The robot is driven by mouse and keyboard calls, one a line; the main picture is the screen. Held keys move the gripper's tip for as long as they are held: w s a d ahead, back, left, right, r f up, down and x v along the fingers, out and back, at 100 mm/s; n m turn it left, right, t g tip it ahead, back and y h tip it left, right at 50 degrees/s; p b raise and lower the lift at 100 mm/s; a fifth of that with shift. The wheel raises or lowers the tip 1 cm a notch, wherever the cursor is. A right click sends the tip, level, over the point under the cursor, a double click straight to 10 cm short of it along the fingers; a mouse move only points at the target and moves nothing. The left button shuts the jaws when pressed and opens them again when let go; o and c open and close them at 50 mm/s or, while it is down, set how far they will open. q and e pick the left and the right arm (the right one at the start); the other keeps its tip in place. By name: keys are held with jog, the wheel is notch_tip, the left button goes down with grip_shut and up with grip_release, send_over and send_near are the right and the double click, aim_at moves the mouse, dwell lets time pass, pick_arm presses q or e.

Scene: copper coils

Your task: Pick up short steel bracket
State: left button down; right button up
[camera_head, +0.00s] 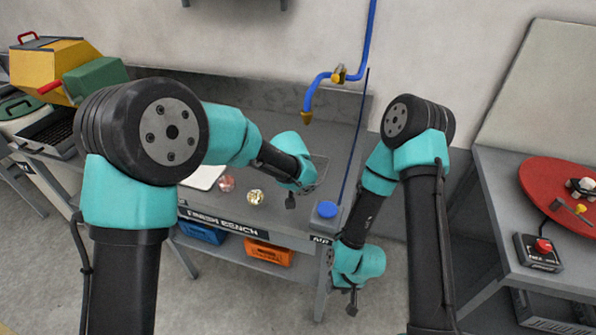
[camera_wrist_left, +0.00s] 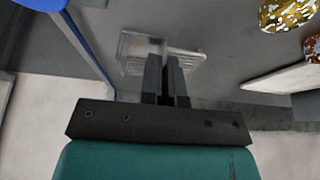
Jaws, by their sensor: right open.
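In the left wrist view a pale, shiny metal piece (camera_wrist_left: 187,62), likely the short steel bracket, lies on the grey bench just beyond the fingertips and shows on both sides of them. The fingers hide its middle. My left gripper (camera_wrist_left: 165,62) points at it, its two dark fingers close together with a narrow gap; whether they touch the piece I cannot tell. In the head view my left gripper (camera_head: 291,201) is over the bench front, and the bracket is not clearly visible. My right gripper (camera_head: 352,303) is open and hangs low, right of the bench front leg.
A copper-coloured coil (camera_head: 227,183) and a brass-coloured coil (camera_head: 256,197) lie left of my left gripper, near a white board (camera_head: 205,177). A blue disc (camera_head: 327,209) with an upright rod stands at the bench's right corner. A red turntable (camera_head: 537,181) is far right.

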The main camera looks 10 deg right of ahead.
pick_arm(q)
jog(key=shift+s+a+r, duration=0.1)
jog(key=shift+s+a, duration=0.1)
jog(key=shift+s, duration=0.45)
jog(key=shift+s+a+r, duration=0.1)
jog(key=shift+s+a, duration=0.05)
jog(key=shift+s, duration=0.5)
